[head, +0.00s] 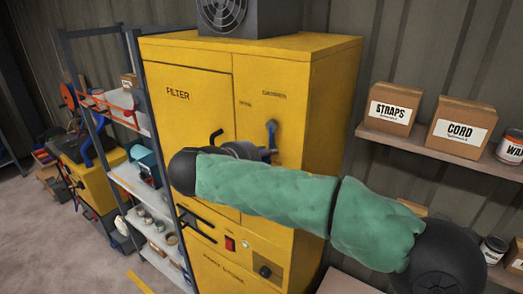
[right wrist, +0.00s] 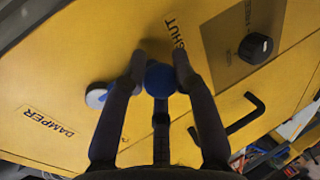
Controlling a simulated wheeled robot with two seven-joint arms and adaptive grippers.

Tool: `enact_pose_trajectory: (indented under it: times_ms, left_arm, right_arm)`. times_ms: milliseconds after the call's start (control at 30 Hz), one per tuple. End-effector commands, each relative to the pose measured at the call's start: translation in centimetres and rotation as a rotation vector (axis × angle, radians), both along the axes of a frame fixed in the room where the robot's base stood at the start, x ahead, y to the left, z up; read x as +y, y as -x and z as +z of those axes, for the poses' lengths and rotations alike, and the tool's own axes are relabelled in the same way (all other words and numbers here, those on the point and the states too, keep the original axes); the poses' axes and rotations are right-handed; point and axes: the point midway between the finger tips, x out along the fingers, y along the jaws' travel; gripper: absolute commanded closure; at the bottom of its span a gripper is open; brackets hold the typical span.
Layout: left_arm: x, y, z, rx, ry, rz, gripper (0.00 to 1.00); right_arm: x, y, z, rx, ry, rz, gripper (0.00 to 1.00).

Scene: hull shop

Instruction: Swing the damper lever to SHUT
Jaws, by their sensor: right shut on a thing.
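The damper lever (head: 271,132) is blue and sits on the front of the yellow cabinet, below the word DAMPER. In the right wrist view its round blue knob (right wrist: 160,80) lies between my two fingers, and a blue and pale round part (right wrist: 97,95), perhaps its pivot, shows to the left. My right gripper (right wrist: 160,64) is shut on this knob. The SHUT label (right wrist: 174,32) is just beyond the fingertips, partly covered by one finger. The DAMPER label (right wrist: 48,122) is at lower left. In the head view my right arm hides the lever's lower part. My left gripper is out of view.
The yellow cabinet (head: 330,120) has a FILTER door (head: 190,115), a red switch (head: 229,243) and a black knob (right wrist: 255,48). A fan unit (head: 262,18) stands on top. A loaded shelf rack (head: 128,178) is at left, a wall shelf with boxes (head: 458,130) at right.

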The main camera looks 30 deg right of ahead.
Motion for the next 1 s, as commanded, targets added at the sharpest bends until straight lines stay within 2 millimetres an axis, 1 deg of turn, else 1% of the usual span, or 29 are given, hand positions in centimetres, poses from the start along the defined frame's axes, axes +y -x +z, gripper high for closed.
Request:
enact_pose_trajectory:
  times_ms: [133, 533, 567, 600, 633, 1000]
  left_arm:
    - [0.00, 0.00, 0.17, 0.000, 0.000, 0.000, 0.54]
    - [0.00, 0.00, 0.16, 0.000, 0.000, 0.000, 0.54]
    - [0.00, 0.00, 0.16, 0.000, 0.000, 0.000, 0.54]
    - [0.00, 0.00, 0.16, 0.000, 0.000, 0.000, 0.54]
    - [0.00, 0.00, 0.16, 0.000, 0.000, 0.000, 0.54]
    - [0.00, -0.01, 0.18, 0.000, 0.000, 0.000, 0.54]
  right_arm:
    - [-0.01, 0.16, -0.26, 0.028, 0.009, 0.000, 1.00]
    - [-0.03, 0.23, -0.36, 0.034, 0.011, -0.002, 1.00]
    - [-0.03, 0.23, -0.37, 0.033, 0.010, -0.003, 0.66]
    - [-0.03, 0.23, -0.35, 0.033, 0.010, -0.003, 0.55]
    - [-0.04, 0.23, -0.34, 0.033, 0.010, -0.003, 0.48]
    - [0.13, 0.23, -0.04, 0.025, 0.010, -0.001, 0.48]
